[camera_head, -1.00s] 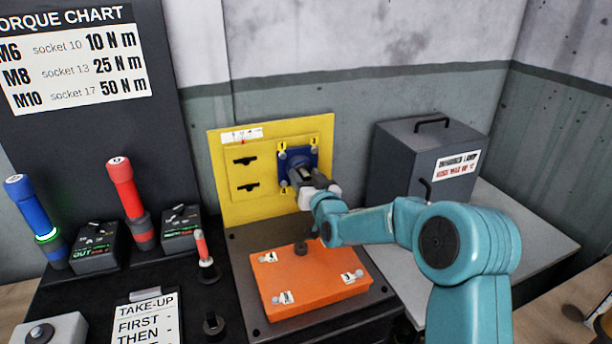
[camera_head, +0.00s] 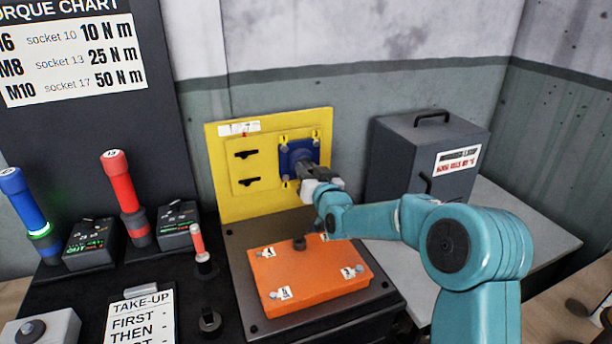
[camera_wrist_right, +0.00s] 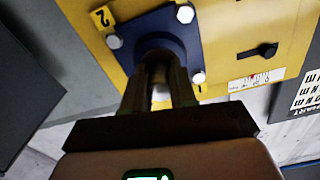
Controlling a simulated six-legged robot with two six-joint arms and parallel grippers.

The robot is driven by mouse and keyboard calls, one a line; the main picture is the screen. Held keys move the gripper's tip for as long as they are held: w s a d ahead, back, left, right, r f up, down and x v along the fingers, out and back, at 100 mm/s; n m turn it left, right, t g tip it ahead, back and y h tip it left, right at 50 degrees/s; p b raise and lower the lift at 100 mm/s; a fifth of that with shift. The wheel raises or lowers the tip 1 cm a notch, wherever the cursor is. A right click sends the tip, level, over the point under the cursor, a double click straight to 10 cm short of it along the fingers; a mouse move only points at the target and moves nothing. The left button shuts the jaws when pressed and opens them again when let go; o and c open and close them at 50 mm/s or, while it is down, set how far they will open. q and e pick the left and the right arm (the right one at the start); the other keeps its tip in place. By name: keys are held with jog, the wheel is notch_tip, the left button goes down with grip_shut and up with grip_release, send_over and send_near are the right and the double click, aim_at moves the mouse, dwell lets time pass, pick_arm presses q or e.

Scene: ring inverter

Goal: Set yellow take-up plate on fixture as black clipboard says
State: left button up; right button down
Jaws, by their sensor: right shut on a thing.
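The upright yellow backing panel (camera_head: 219,205) stands behind the dark base. On it is a raised yellow plate (camera_head: 239,170) with two black slotted pieces. A scale strip (camera_head: 253,126) is above it. A blue square plate (camera_head: 288,153) with corner bolts and a round hub is on its right part; the blue plate also shows in the wrist view (camera_wrist_right: 127,52). My right gripper (camera_head: 308,170) is shut on the hub, its fingers (camera_wrist_right: 158,82) on either side. The black clipboard (camera_head: 114,318) lies at lower left, reading "TAKE-UP FIRST THEN", its lower lines cut off. My left gripper is out of view.
An orange block (camera_head: 322,277) with numbered tags and a dark knob sits on the base below my arm. Red (camera_head: 123,185) and blue (camera_head: 22,200) tools stand at left beside small display boxes. A dark grey box (camera_head: 400,158) stands at right.

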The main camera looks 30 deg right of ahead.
jog(key=c, duration=0.9)
grip_release()
jog(key=shift+s, duration=0.1)
jog(key=shift+s, duration=0.35)
jog(key=b+v, duration=0.3)
jog(key=v, duration=1.2)
jog(key=shift+s, duration=0.25)
